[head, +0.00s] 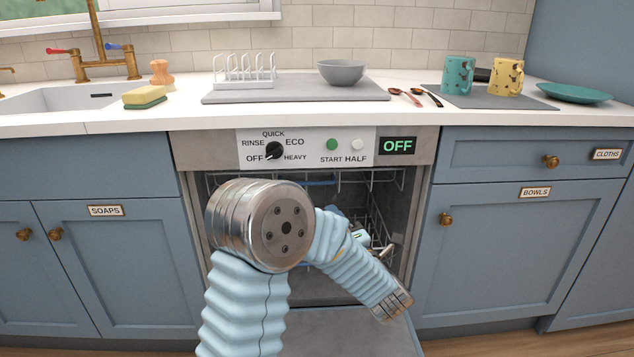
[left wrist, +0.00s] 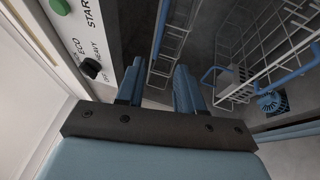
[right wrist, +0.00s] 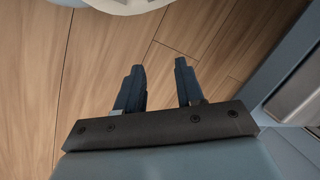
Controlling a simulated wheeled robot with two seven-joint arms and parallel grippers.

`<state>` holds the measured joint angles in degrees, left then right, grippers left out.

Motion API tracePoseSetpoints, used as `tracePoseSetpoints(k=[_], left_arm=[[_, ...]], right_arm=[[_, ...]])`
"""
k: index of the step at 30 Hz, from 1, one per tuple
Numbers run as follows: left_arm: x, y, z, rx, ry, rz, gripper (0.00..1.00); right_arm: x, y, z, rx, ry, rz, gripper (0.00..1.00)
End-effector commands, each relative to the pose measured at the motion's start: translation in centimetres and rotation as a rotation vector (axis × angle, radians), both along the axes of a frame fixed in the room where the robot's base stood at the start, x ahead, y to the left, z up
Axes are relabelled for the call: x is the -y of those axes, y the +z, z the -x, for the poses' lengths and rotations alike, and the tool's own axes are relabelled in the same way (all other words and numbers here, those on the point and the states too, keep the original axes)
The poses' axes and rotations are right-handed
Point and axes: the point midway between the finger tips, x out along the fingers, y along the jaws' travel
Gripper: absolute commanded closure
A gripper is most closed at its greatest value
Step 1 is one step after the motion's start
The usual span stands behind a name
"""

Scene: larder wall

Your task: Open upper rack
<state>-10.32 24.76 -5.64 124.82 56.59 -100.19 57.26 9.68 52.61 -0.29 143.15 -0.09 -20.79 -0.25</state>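The dishwasher's upper rack (head: 385,179) shows as pale wire below the control panel in the head view, with a blue handle bar (head: 320,183) at its front. It appears pushed in. In the left wrist view the upper rack's wires (left wrist: 172,45) and blue bar (left wrist: 161,28) lie just beyond my left gripper (left wrist: 157,75). Its fingers are apart; whether the bar is between them I cannot tell. My arm hides this gripper in the head view. My right gripper (right wrist: 160,80) is open and empty above the wooden floor.
The dishwasher door (head: 345,335) is lowered. The lower rack (left wrist: 265,50) with blue parts sits inside. The control panel (head: 305,147) is directly above the opening. Drawers and cupboards flank it. Mugs, a bowl and spoons stand on the counter (head: 190,110).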

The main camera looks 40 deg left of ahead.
Motion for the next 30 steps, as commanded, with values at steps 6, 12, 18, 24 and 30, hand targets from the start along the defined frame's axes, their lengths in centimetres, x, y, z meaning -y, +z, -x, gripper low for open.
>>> tracePoseSetpoints(k=[6, 12, 18, 24, 30], left_arm=[[-2.8, 0.7, -1.3, 0.002, 0.005, -0.001, 0.63], [-6.9, 1.5, -3.4, 0.001, 0.005, 0.0, 0.63], [-10.3, 2.1, -5.1, 0.0, 0.003, -0.001, 0.63], [-11.8, 2.3, -6.0, -0.001, 0.001, 0.0, 0.63], [-12.0, 2.3, -6.1, 0.0, 0.0, -0.001, 0.63]], right_arm=[[-0.2, 0.7, 0.1, -0.002, 0.003, -0.002, 0.63], [-0.4, 1.4, 0.2, -0.003, 0.007, -0.005, 0.63], [-0.6, 1.9, 0.3, -0.005, 0.011, -0.009, 0.63], [-0.7, 2.1, 0.3, -0.006, 0.012, -0.01, 0.63], [-0.7, 2.1, 0.3, -0.005, 0.012, -0.011, 0.63]])
